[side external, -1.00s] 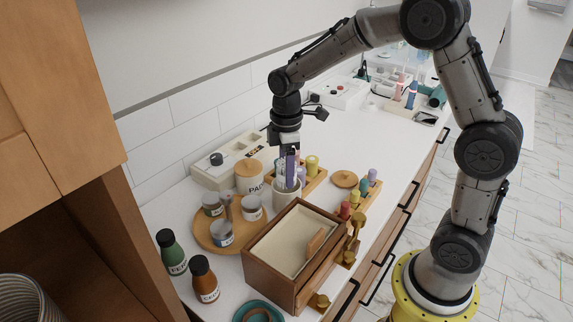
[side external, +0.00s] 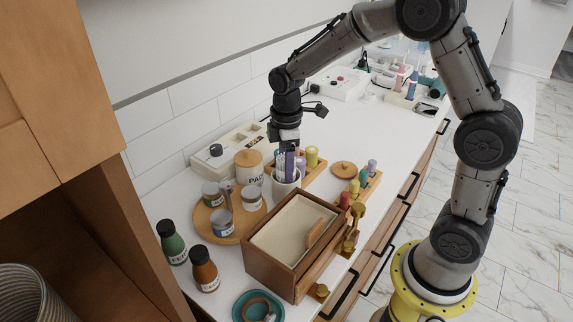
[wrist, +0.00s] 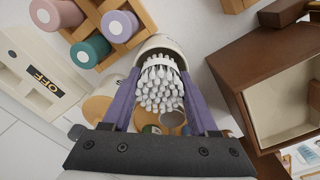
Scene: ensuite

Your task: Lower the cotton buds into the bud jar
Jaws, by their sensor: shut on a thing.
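The cotton buds (wrist: 158,88) are a tight bundle of white tips, seen from above in the wrist view. My gripper (wrist: 162,108) is shut on the bundle, with a purple finger on each side. The bud jar (side external: 286,188) is a pale round pot on the counter in the side view, and my gripper (side external: 288,165) is upright right over its mouth. The jar's cream rim (wrist: 160,42) curves around the far side of the bundle in the wrist view. The fingers hide much of the mouth, so I cannot tell how deep the buds sit.
A wooden box (side external: 256,265) stands close in front of the jar. A lidded canister (side external: 249,168) and a round wooden tray (side external: 213,238) with small jars are to the left. A wooden rack (wrist: 120,47) with coloured rolls is behind.

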